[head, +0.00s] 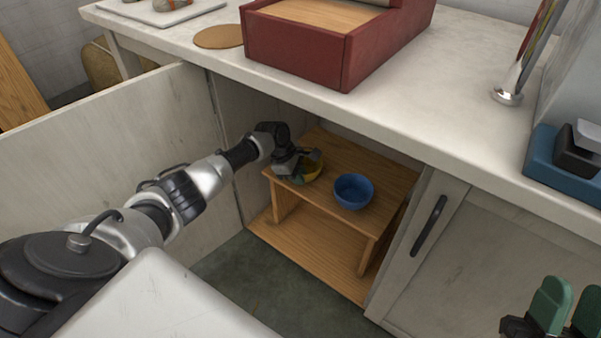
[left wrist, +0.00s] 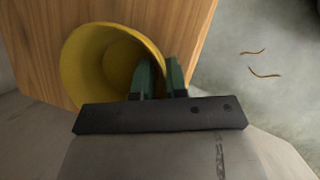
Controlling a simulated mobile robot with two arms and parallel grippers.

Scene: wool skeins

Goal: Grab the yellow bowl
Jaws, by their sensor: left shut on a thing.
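The yellow bowl (head: 315,170) is on the small wooden shelf inside the open cabinet, partly hidden behind my left gripper (head: 305,167). In the left wrist view the yellow bowl (left wrist: 90,60) shows its inside, with the green fingers of my left gripper (left wrist: 160,80) closed on its rim, one finger inside and one outside. I cannot tell whether the bowl is lifted off the shelf. My right gripper (head: 568,312) shows its green fingertips in the lower right corner of the head view, apart from each other with nothing between them.
A blue bowl (head: 353,191) stands on the wooden shelf (head: 388,180), right of the yellow bowl. The open cabinet door (head: 110,150) is on the left and a closed door (head: 490,265) on the right. The countertop (head: 430,80) overhangs the opening and holds a red box (head: 300,50).

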